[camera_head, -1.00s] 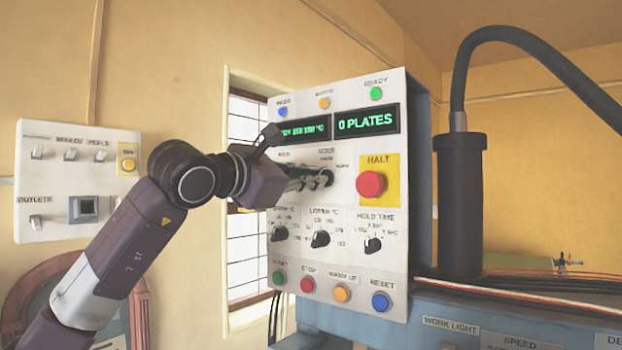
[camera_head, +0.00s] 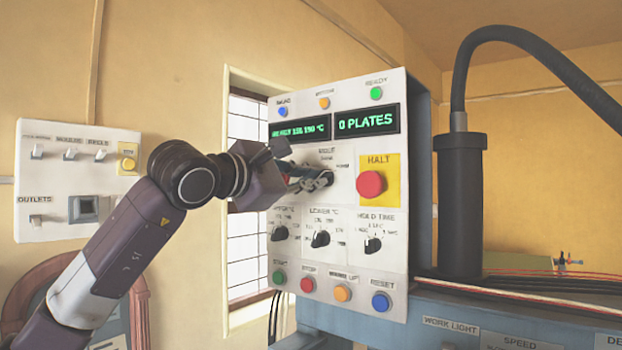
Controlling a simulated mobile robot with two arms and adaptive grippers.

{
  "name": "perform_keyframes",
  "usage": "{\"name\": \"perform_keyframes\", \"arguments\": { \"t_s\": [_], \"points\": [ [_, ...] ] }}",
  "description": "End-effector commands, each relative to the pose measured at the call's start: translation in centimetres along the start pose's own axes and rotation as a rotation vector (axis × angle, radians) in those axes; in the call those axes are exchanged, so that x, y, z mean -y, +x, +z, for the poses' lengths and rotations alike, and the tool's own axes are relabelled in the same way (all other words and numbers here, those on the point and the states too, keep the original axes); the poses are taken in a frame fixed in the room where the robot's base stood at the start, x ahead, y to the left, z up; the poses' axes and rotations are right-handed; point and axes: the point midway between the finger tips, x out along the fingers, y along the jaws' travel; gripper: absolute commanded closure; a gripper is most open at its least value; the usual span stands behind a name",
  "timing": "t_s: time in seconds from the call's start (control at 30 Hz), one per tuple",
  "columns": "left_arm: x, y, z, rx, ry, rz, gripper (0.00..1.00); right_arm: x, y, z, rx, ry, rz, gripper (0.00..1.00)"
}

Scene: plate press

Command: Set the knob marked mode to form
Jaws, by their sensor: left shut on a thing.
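The control panel (camera_head: 345,275) is white and stands upright in the middle of the view. The mode knob (camera_head: 325,178) is black and sits left of the red HALT button, under a label that appears to read MODE. FORM seems to be printed at its upper right. My left gripper (camera_head: 312,180) reaches in from the left and is shut on the mode knob. The fingers hide most of the knob, so its pointer cannot be read. The green display (camera_head: 300,130) above is lit, with small text hard to read. My right gripper is not in view.
The red HALT button (camera_head: 370,184) is close to the right of the fingers. Three black knobs, including the hold time knob (camera_head: 372,244), sit below, above a row of coloured buttons. A second switch panel (camera_head: 62,215) hangs on the left wall.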

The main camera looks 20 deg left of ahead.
Motion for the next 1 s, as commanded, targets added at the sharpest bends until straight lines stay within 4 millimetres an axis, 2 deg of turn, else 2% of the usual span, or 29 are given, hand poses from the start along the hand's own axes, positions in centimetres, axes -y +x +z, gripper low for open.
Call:
{"name": "perform_keyframes", "arguments": {
  "t_s": [0.07, 0.1, 0.27, 0.6, 0.77, 1.0],
  "points": [
    [0.1, 0.0, 0.0, -0.001, 0.003, -0.002, 1.0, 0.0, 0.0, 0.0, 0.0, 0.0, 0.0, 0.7],
    [0.1, 0.0, 0.0, -0.001, 0.003, -0.002, 0.9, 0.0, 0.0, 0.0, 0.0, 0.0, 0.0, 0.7],
    [0.1, 0.0, 0.0, -0.001, 0.002, -0.001, 0.73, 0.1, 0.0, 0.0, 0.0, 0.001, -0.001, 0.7],
    [0.0, -0.4, 0.0, 0.0, 0.0, 0.0, 0.73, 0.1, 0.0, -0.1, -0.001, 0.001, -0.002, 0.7],
    [-0.1, -2.6, -0.1, -0.001, 0.001, 0.002, 0.73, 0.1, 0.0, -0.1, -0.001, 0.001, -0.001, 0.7],
    [-0.1, -7.8, -0.1, -0.002, 0.002, 0.002, 0.73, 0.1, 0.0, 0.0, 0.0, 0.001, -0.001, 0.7]
  ]
}}
